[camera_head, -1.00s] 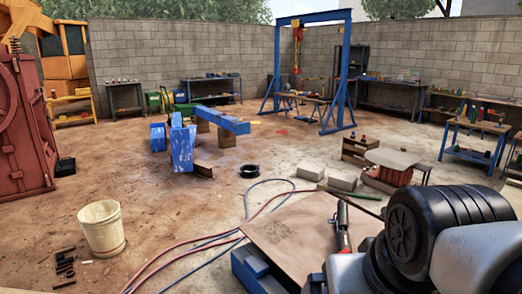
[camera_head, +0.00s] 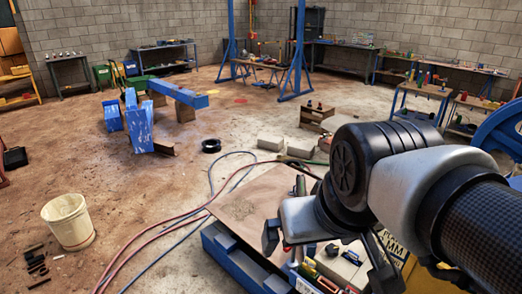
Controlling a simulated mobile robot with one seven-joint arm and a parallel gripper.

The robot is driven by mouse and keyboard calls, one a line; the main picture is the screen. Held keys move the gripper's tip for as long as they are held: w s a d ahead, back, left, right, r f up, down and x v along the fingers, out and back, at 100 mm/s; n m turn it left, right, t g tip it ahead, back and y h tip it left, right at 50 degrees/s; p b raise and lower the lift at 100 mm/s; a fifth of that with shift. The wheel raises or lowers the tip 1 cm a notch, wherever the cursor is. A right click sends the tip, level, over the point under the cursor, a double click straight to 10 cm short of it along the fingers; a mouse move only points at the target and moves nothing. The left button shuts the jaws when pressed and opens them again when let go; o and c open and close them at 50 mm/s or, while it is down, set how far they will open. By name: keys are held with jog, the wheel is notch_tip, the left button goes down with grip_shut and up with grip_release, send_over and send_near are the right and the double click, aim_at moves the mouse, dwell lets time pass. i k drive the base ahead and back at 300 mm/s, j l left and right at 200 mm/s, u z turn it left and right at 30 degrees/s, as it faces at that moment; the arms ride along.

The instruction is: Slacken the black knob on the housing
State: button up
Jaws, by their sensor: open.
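I cannot make out the black knob or its housing in this view. My gripper (camera_head: 328,262) is at the lower middle right, over a low bench with a wooden board (camera_head: 255,205). Its two dark fingers stand well apart, with nothing seen between them. Tools and small items on the bench show below and behind the fingers. My arm covers much of the right side and hides what lies behind it.
A blue wheel-like part (camera_head: 503,130) stands at the right edge. A cream bucket (camera_head: 68,222) is at the lower left. Hoses (camera_head: 180,222) cross the floor beside the bench. Blue beams (camera_head: 140,125) lie farther back. The left-middle floor is mostly clear.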

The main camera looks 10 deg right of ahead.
aim_at(332, 250)
jog(key=z, duration=1.1)
jog(key=i+j+u, duration=0.2)
jog(key=j, duration=0.15)
jog(key=i+j+u, duration=0.25)
jog(key=k+j, duration=0.1)
jog(key=j, duration=0.05)
